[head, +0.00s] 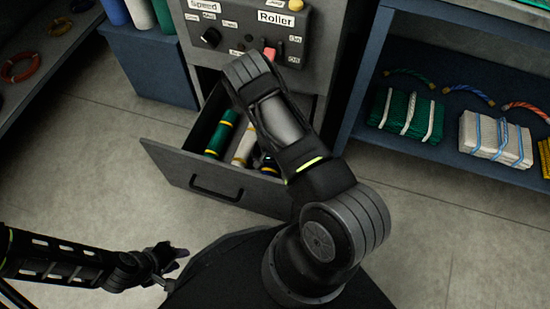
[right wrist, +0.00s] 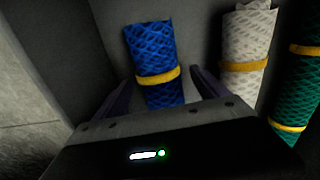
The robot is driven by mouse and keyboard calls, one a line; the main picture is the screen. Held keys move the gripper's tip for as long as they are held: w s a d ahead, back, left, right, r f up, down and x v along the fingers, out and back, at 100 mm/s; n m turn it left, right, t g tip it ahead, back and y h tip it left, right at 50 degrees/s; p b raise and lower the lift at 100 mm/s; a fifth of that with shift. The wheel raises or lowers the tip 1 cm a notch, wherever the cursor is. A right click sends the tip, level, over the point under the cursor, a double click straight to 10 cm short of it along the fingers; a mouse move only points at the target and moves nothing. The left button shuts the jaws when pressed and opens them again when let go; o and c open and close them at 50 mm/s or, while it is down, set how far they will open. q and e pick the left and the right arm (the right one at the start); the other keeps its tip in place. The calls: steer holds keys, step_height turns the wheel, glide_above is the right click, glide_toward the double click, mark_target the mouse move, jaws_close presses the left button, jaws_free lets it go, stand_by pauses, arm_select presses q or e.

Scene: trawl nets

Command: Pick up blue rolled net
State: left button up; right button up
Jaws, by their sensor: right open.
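The blue rolled net (right wrist: 152,50) with a yellow band lies in the open drawer (head: 215,190). In the right wrist view it sits between the two fingers of my right gripper (right wrist: 164,76), which is open, one finger on each side. I cannot tell whether the fingers touch it. In the head view my right arm hides most of this roll and the gripper. My left gripper (head: 172,264) is low at the left, away from the drawer; its jaws are too dark to read.
A white rolled net (right wrist: 248,45) and a green rolled net (right wrist: 296,90) lie right of the blue one in the wrist view. The control panel (head: 240,30) is above the drawer. A blue shelf (head: 445,155) with folded nets stands at the right.

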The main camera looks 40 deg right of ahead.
steer(key=shift+f, duration=0.2)
stand_by(0.5)
jaws_close()
stand_by(0.7)
